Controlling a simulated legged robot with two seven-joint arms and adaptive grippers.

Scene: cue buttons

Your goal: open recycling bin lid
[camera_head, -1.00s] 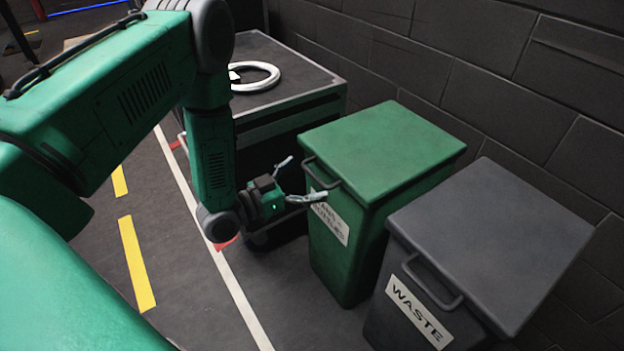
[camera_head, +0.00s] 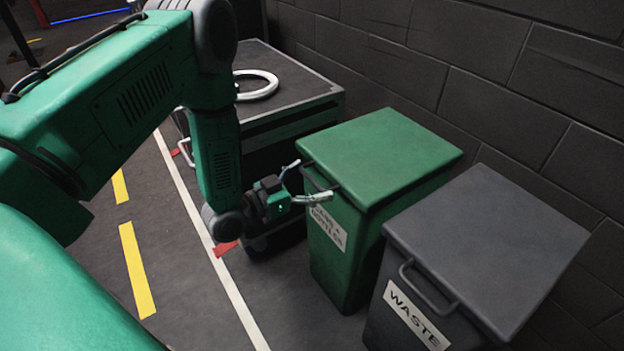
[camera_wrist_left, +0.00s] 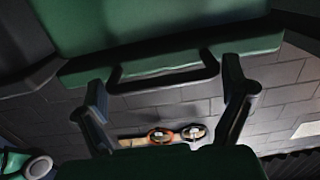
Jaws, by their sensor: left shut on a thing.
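The green recycling bin (camera_head: 335,255) has a white label reading like cans and bottles, partly covered by a finger. Its green lid (camera_head: 385,155) lies flat and closed. A dark bar handle (camera_head: 312,181) sticks out from the lid's front edge. My left gripper (camera_head: 315,180) is at that handle, one finger on each side. My right gripper is in neither view.
A grey waste bin (camera_head: 405,310) with a closed lid stands close on the right. A dark cabinet (camera_head: 290,85) with a white ring (camera_head: 258,85) on top stands behind on the left. A brick wall (camera_head: 480,75) runs behind the bins. Open floor (camera_head: 190,300) lies front left.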

